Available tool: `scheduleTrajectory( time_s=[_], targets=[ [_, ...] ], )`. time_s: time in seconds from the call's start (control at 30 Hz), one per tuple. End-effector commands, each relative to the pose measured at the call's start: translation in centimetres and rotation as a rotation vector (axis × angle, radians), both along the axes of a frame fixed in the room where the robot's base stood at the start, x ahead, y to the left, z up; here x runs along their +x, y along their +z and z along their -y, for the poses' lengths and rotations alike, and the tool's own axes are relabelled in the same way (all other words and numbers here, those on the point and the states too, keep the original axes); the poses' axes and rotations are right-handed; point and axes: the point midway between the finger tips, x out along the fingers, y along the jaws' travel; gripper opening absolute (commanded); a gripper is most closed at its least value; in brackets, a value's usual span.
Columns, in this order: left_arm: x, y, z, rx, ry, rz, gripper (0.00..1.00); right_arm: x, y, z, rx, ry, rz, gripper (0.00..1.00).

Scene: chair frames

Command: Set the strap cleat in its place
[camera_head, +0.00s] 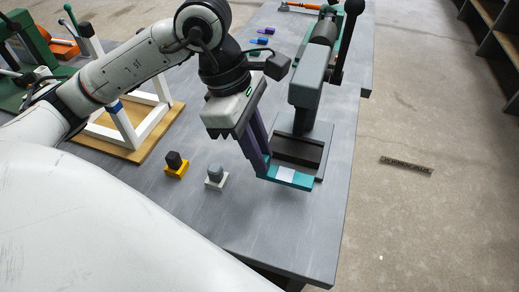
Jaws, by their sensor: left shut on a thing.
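My left gripper (262,170) has long purple fingers and points down over the right part of the table. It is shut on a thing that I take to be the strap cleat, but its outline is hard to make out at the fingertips. A flat teal piece (300,183) with a white patch lies at the fingertips, in front of the dark base of a grey press-like device (308,88). I cannot tell whether the teal piece is the held thing or part of a fixture. My right gripper is not in view.
A yellow block with a black top (177,171) and a pale block with a grey top (215,183) stand left of the gripper. A white frame on a wooden board (150,142) stands farther left. The grey table (270,230) is bare toward its front edge.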

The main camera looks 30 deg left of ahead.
Motion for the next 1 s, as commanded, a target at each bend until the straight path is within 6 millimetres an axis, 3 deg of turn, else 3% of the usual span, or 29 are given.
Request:
scheduleTrajectory(
  time_s=[1.0],
  targets=[
    [0.00,-0.10,-0.03,0.000,0.000,0.000,0.00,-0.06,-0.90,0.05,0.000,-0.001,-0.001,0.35]
  ],
)
